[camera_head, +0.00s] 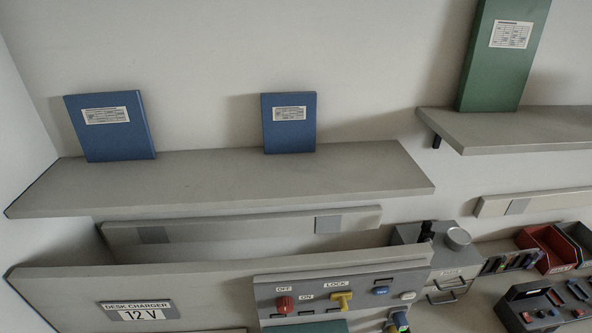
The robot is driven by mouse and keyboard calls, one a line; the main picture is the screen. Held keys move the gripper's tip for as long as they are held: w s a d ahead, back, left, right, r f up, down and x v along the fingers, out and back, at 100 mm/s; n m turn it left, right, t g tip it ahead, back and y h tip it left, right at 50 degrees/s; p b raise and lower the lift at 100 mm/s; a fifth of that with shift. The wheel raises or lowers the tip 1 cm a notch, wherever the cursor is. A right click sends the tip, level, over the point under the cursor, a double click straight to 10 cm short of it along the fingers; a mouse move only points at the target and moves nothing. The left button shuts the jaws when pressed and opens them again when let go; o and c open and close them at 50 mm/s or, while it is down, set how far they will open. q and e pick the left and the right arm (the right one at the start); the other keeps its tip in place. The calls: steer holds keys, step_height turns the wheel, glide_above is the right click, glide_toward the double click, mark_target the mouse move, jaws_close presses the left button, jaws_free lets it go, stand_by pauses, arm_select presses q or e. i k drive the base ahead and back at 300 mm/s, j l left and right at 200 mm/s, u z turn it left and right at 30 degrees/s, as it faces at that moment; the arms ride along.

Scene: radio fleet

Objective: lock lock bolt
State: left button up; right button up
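The lock bolt (342,300) is a small yellow handle under the word LOCK on the grey control panel (262,293). A red knob (284,304) sits left of it, under the word OFF, with ON marked between them. A blue button (381,290) and a white button (407,296) are to the right of the bolt. Whether the bolt is slid home is too small to tell. Neither of my grippers shows in the head view.
A panel labelled DESK CHARGER 12 V (138,313) is at lower left. A long grey shelf (225,180) with two blue binders overhangs above. A grey box (445,262), red bin (545,248) and dark switch unit (540,305) stand to the right.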

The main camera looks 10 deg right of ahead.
mark_target(342, 297)
steer(key=z, duration=0.7)
